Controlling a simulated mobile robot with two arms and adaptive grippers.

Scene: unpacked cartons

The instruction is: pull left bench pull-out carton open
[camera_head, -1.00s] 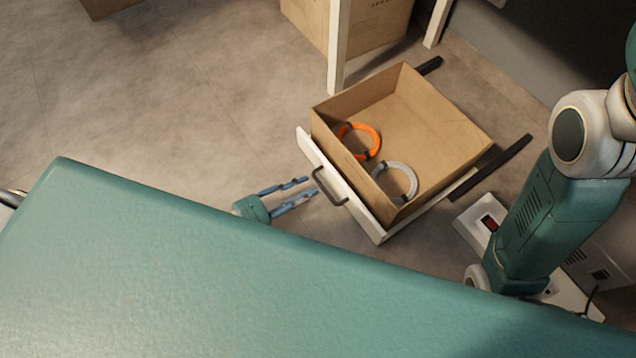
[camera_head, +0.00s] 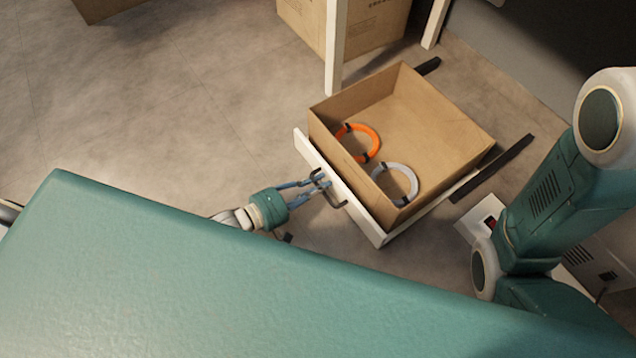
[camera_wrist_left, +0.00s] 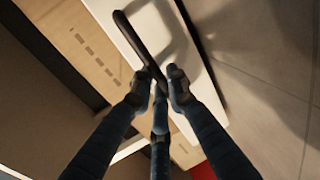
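The pull-out carton (camera_head: 425,115) is an open tan box with a white front panel (camera_head: 360,216) and a dark bar handle (camera_head: 334,198). It stands out from the bench, with its inside exposed. An orange ring (camera_head: 372,137) and a grey ring (camera_head: 408,176) lie in it. My left gripper (camera_head: 318,180) is at the far-left end of the handle, fingers pointing at the panel. In the left wrist view, the dark handle (camera_wrist_left: 138,40) runs down between the spread fingertips (camera_wrist_left: 160,88); firm contact cannot be told. My right gripper is out of view.
White bench legs (camera_head: 337,50) stand behind the carton, with another closed carton (camera_head: 375,25) there. Dark rails (camera_head: 492,168) lie beside the drawer. My teal body fills the foreground, and my arm link stands at the right. The floor (camera_head: 180,110) at the left is clear.

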